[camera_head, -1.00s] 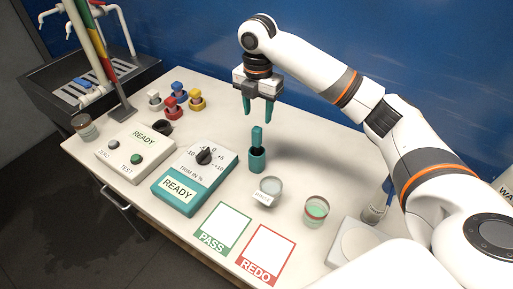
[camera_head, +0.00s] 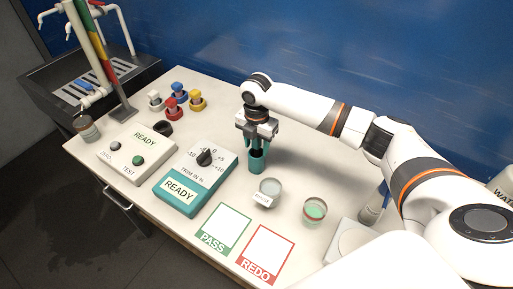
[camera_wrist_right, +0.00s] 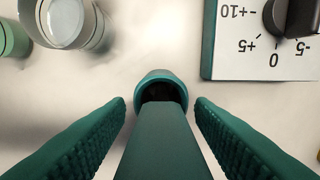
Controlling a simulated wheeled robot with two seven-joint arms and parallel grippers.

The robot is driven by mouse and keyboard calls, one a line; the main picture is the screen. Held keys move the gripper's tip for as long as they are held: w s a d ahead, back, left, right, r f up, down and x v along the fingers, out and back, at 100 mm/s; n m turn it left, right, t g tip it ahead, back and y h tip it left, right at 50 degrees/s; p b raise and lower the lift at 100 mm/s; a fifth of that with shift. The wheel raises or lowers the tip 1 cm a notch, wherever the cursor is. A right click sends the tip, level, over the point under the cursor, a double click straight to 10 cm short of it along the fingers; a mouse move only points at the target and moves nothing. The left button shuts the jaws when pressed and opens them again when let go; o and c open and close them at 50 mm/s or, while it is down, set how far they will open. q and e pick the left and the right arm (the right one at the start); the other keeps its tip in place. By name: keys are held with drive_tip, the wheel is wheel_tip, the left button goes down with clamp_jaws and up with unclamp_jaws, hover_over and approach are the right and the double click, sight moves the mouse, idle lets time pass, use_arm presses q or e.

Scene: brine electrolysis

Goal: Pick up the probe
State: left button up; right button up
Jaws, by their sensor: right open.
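The teal probe stands upright in its teal holder (camera_head: 257,164) on the white bench. In the right wrist view the probe (camera_wrist_right: 162,145) runs up between the fingers, with the round holder rim (camera_wrist_right: 160,80) beyond it. My right gripper (camera_head: 256,146) is lowered over the probe, its fingers on either side of it. In the wrist view the two teal ridged fingers (camera_wrist_right: 160,120) are apart, with a gap on each side of the probe. In the head view the gripper hides most of the probe. My left gripper is not in view.
A trim box with a dial (camera_head: 196,177) stands left of the holder. A labelled glass beaker (camera_head: 269,191) and a green-filled dish (camera_head: 314,211) stand to its right. PASS (camera_head: 224,230) and REDO (camera_head: 265,254) cards lie in front. Coloured plugs (camera_head: 175,105) stand behind.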

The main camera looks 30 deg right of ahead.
drive_tip(key=shift+f, duration=0.2)
drive_tip(key=c, duration=1.1)
